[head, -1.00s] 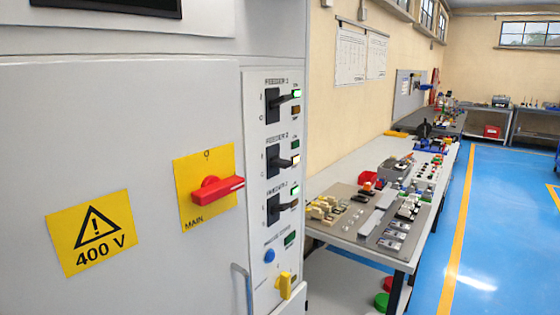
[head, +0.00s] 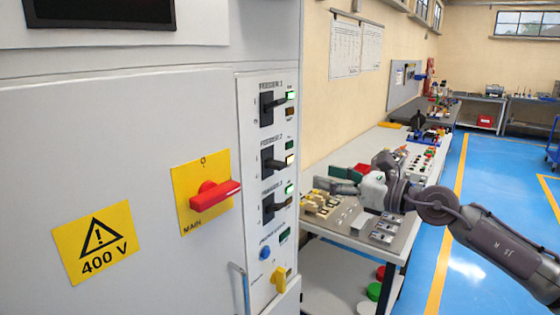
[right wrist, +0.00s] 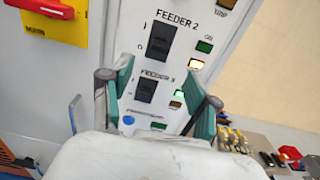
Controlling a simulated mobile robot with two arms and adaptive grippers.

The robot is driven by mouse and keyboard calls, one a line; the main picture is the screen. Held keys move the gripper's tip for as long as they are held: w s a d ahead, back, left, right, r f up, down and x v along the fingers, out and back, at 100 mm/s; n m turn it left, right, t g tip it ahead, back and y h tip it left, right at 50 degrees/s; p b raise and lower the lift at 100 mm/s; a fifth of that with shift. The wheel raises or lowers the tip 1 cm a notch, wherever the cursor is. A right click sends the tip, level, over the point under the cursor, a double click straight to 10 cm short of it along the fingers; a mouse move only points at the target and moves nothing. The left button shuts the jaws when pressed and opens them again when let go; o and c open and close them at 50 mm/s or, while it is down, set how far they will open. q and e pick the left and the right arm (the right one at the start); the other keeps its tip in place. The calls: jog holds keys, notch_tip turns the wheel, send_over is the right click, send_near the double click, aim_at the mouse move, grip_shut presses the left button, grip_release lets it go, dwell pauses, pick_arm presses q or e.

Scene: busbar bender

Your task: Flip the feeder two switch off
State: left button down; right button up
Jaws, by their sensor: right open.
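The feeder two switch (head: 272,159) is a black lever switch on the cabinet's narrow panel, between the feeder 1 switch (head: 271,108) and feeder 3 switch (head: 272,204). In the right wrist view, feeder two's switch (right wrist: 160,42) is near the top; I cannot tell its exact position. Its green lamp (right wrist: 204,46) is dark and the pale lamp below (right wrist: 196,64) is lit. My right gripper (head: 340,181) is open and empty, right of the panel and apart from it. Its teal-padded fingers (right wrist: 160,85) frame feeder 3's switch in the wrist view. My left gripper is not in view.
A red main handle (head: 214,193) on a yellow plate sticks out left of the switches. A yellow knob (head: 279,280) and blue button (head: 265,253) are below. A workbench (head: 330,228) with many small parts stands right of the cabinet. Blue floor is open farther right.

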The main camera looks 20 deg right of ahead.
aim_at(284, 164)
jog(key=p+x, duration=0.5)
jog(key=x, duration=0.7)
jog(key=shift+w+a, duration=0.1)
jog(key=shift+w, duration=0.1)
jog(key=shift+w+a+p, duration=0.3)
jog(key=shift+w, duration=0.1)
grip_shut()
notch_tip(284, 164, down, 2)
jog(key=t+y+b, duration=0.3)
jog(key=b, duration=1.8)
jog(key=shift+f+t, duration=0.15)
jog(key=shift+t, duration=0.25)
jog(key=c, duration=1.1)
grip_release()
jog(key=shift+r+b, duration=0.2)
jog(key=shift+b, duration=0.45)
jog(key=shift+c, duration=0.2)
grip_shut()
